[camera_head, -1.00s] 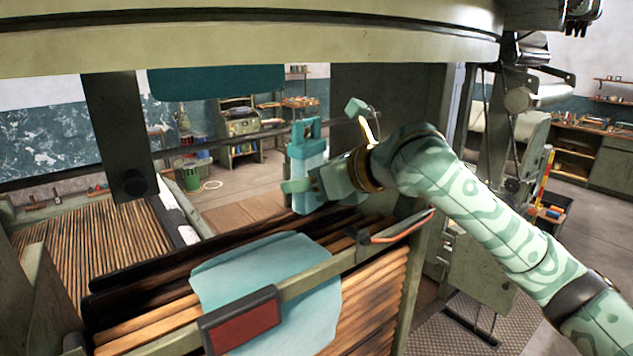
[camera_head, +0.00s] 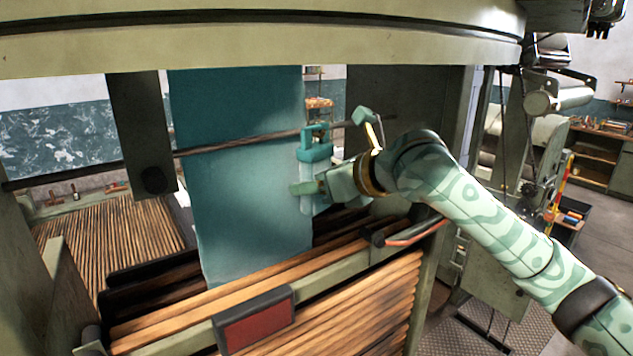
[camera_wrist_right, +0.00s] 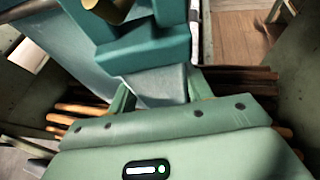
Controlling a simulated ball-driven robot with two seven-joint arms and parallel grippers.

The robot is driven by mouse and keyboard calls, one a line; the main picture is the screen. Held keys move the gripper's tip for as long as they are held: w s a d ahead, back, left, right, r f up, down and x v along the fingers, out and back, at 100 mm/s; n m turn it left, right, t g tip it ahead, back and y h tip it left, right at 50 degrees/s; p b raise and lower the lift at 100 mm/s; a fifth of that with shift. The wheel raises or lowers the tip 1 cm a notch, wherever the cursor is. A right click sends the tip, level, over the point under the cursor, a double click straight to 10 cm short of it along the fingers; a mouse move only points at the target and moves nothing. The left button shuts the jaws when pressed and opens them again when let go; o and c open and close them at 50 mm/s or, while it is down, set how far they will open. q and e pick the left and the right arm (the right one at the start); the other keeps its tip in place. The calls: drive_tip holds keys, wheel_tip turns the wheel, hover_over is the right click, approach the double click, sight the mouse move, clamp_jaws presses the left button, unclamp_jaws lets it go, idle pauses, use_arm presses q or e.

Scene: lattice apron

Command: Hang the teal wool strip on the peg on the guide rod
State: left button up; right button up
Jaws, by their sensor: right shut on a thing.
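The teal wool strip (camera_head: 316,152) has a darker loop-like top and a paler lower part, and hangs upright in my right gripper (camera_head: 308,188). In the right wrist view the fingers (camera_wrist_right: 160,98) are shut on its pale lower part, below the dark teal top (camera_wrist_right: 145,52). The guide rod (camera_head: 240,143) runs across the opening, and the strip's top is at about its height. I cannot make out the peg clearly in the head view. A brass-coloured round piece (camera_wrist_right: 106,10) shows beyond the strip's top in the wrist view; a gap is hard to judge. My left gripper is not in view.
A large teal cloth (camera_head: 240,200) hangs just left of the strip. Wooden slats (camera_head: 360,300) and a front rail with a red panel (camera_head: 255,325) lie below.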

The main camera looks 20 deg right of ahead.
drive_tip(key=o, duration=1.1)
drive_tip(key=shift+c, duration=0.2)
drive_tip(key=b+v, duration=0.3)
drive_tip(key=v, duration=1.3)
drive_tip(key=shift+b, duration=0.3)
drive_tip(key=shift+s+d, duration=0.15)
